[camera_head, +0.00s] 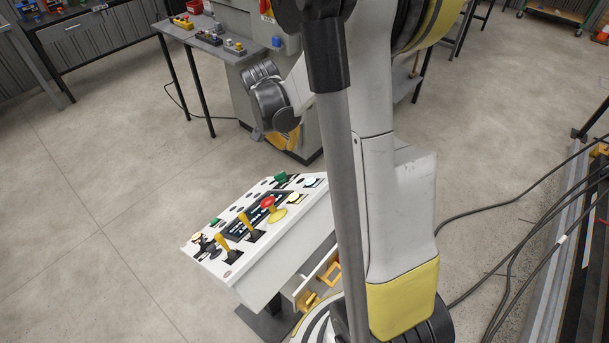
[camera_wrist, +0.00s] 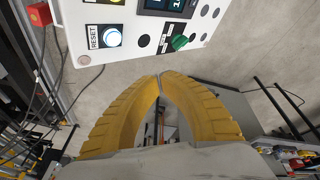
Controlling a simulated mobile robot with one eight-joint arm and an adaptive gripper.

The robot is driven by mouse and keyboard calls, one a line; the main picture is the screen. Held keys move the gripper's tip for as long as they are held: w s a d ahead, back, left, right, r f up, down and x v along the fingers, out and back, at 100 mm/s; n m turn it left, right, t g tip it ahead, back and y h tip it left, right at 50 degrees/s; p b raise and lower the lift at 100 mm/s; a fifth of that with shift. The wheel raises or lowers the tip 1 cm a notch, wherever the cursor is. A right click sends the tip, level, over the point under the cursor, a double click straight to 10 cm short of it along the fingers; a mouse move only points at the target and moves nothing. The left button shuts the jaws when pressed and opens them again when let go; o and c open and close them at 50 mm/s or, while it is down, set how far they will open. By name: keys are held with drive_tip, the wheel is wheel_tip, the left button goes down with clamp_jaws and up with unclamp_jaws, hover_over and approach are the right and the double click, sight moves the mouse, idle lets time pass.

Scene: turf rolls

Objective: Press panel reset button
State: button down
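The white control panel (camera_head: 247,247) stands on a dark post in the head view. Its reset button (camera_wrist: 111,37) is round, pale and blue-rimmed, beside a RESET label (camera_wrist: 94,37) in the wrist view. In the head view, a pale button (camera_head: 310,182) at the panel's far right corner appears to be the same one. My gripper (camera_wrist: 160,76) has its yellow fingers together at the tips, with nothing visible between them. The tips appear below and right of the button in the wrist view, apart from it. In the head view my gripper (camera_head: 283,139) hangs beyond the panel's far edge.
A green knob (camera_wrist: 180,42) sits near the reset button. A red mushroom button (camera_head: 268,201) and yellow-handled levers (camera_head: 228,246) stand up from the panel. A workbench (camera_head: 215,47) is behind. Cables (camera_head: 510,225) lie on the right. Open floor is at left.

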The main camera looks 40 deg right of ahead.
sight(310, 181)
drive_tip(key=shift+s+d+f+b, duration=0.2)
drive_tip(key=shift+s+f+b, duration=1.1)
drive_tip(key=shift+f, duration=0.4)
drive_tip(key=shift+s+d+f+b, duration=0.15)
drive_tip(key=shift+s+f+b, duration=0.9)
drive_tip(key=shift+s+f, duration=0.5)
drive_tip(key=shift+f, duration=0.25)
drive_tip(key=shift+s+f+b, duration=0.15)
drive_tip(key=shift+s+b, duration=0.05)
drive_tip(key=shift+b, duration=0.15)
drive_tip(key=shift+s+d+f+b, duration=0.1)
drive_tip(key=shift+s+f+b, duration=0.15)
drive_tip(key=shift+f+b, duration=0.1)
drive_tip(key=shift+r, duration=0.1)
drive_tip(key=shift+w+r+p, duration=0.4)
drive_tip(key=shift+w+r, duration=0.15)
drive_tip(key=shift+r, duration=0.05)
